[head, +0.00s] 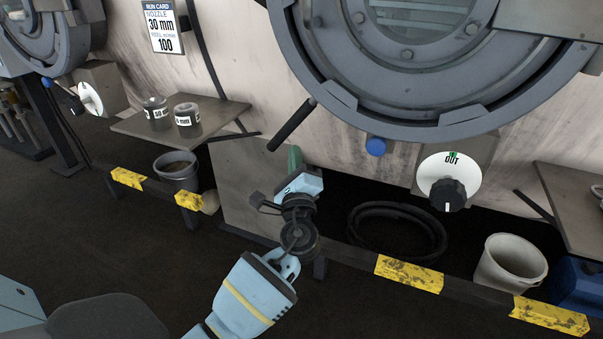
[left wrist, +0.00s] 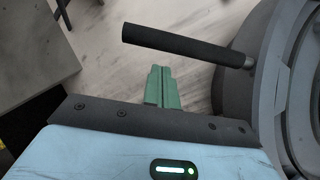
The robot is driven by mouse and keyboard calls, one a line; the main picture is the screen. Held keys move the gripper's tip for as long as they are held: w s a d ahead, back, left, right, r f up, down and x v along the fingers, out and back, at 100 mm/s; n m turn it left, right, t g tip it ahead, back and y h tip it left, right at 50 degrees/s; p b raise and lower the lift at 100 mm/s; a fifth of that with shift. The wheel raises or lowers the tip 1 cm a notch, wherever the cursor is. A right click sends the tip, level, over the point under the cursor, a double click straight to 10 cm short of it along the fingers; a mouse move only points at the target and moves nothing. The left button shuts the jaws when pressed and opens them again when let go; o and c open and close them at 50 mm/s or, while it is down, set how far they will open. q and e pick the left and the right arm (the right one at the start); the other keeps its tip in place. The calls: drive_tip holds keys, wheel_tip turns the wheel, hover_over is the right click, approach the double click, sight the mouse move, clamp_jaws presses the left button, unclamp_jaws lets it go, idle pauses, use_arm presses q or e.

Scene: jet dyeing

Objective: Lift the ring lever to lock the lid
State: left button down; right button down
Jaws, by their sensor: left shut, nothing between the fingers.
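The ring lever (head: 291,125) is a black rod handle at the lower left of the big round grey lid ring (head: 300,66). It slants down and left from the ring. In the left wrist view the lever (left wrist: 185,46) lies across the upper middle, joined to the grey ring (left wrist: 262,100) at right. My left gripper (head: 295,156) has green fingers, shut and empty, just below the lever in the head view. In the left wrist view its fingers (left wrist: 158,86) show below the lever, with a visible gap. My right gripper is not in view.
A dial marked OUT (head: 449,181) and a blue knob (head: 376,146) sit below the ring. A side shelf (head: 215,115) with two jars is at left. A low rail (head: 345,254) with yellow blocks runs in front; a coiled hose (head: 397,232) and white bucket (head: 511,263) lie behind it.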

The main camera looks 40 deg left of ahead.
use_arm(q)
drive_tip(key=shift+a+r, duration=0.55)
drive_tip(key=shift+a, duration=0.15)
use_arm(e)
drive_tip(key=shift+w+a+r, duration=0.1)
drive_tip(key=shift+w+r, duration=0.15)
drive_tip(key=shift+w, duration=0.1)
use_arm(q)
drive_tip(key=shift+a, duration=0.1)
